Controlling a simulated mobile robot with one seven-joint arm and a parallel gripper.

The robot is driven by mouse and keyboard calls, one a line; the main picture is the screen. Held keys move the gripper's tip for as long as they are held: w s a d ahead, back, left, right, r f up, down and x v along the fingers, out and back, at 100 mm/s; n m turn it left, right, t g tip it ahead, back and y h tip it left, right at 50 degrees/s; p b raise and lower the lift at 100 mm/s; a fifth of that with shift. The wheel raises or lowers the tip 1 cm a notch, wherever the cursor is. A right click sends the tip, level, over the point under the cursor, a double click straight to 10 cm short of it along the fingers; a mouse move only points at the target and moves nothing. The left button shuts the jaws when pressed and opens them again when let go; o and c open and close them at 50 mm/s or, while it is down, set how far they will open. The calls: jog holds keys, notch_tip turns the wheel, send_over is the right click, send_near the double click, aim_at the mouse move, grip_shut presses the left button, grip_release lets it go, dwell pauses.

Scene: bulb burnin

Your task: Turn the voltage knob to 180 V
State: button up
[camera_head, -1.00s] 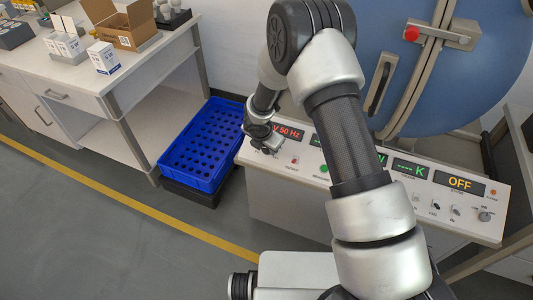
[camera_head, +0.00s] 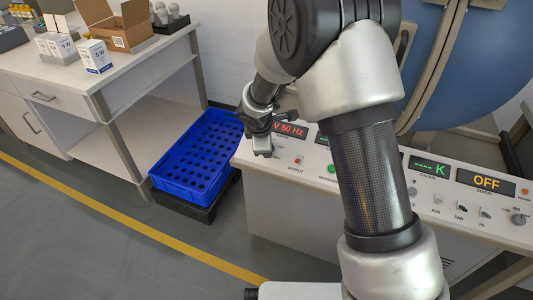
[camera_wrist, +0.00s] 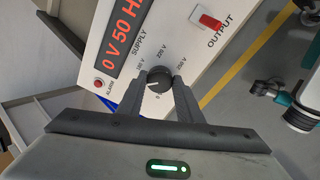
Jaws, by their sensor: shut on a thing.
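The voltage knob (camera_wrist: 159,77) is a round black dial under the SUPPLY display (camera_wrist: 122,35), which reads 0 V 50 Hz. Its scale has 220 V and 250 V marks, a partly unclear mark at the left and a 0 mark at the bottom. A white pointer line shows on the knob's lower left part; its exact setting is hard to tell. My gripper (camera_wrist: 161,85) is shut on the knob, one finger on each side. In the head view my gripper (camera_head: 262,145) is at the panel's left end and hides the knob.
A red OUTPUT switch (camera_wrist: 209,21) and a red ALARM lamp (camera_wrist: 99,84) sit near the knob. The status display (camera_head: 486,182) reads OFF. A white workbench (camera_head: 95,78) with boxes is farther left.

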jog(key=m+b, duration=0.1)
jog(key=m, duration=0.2)
jog(key=shift+a+m, duration=0.15)
jog(key=shift+m, duration=2.55)
jog(key=o, duration=1)
jog(key=shift+o, duration=0.2)
jog(key=shift+r, duration=0.1)
jog(key=p+v, duration=0.3)
jog(key=v, duration=1.4)
jog(key=shift+s+a+p, duration=0.3)
jog(key=shift+s+a, duration=0.05)
